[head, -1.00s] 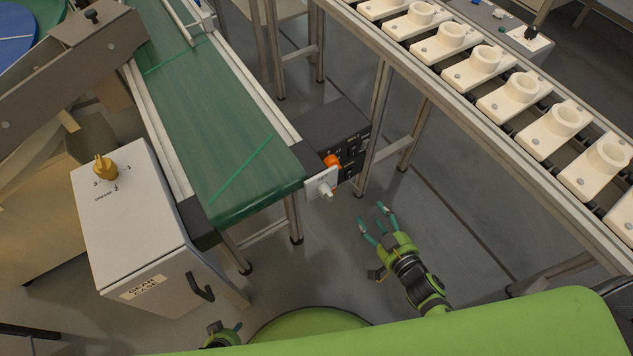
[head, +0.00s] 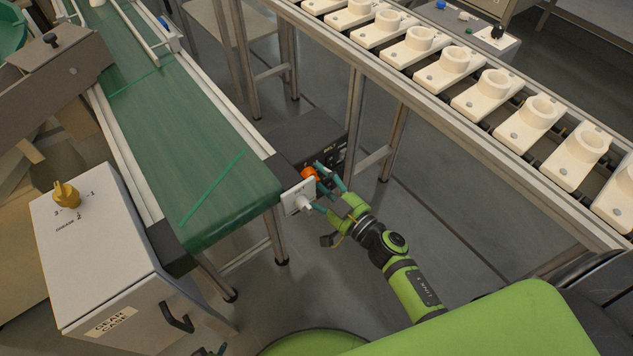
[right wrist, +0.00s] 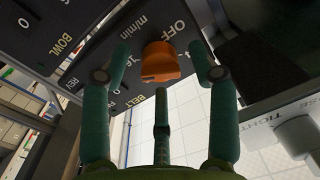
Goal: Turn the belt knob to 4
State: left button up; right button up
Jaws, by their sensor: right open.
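The belt knob is an orange knob (head: 309,173) on the dark control panel (head: 300,135) beside the end of the green belt. In the right wrist view the orange knob (right wrist: 160,62) stands out from the panel, with "OFF", "m/min" and "BELT" printed around it; part of the scale is hidden by my fingers. My right gripper (head: 328,182) is open, its teal fingers close to the knob. In the right wrist view the fingers (right wrist: 163,75) stand on either side of the knob, with a gap to it. My left gripper (head: 215,351) barely shows at the bottom edge.
A white plate with a light knob (head: 298,198) sits at the belt's end, close beside my right fingers. The green conveyor belt (head: 190,130) lies left. A rail of white holders (head: 490,90) runs right. A grey gear case (head: 95,250) stands at the lower left.

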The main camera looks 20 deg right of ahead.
jog(key=c, duration=1.2)
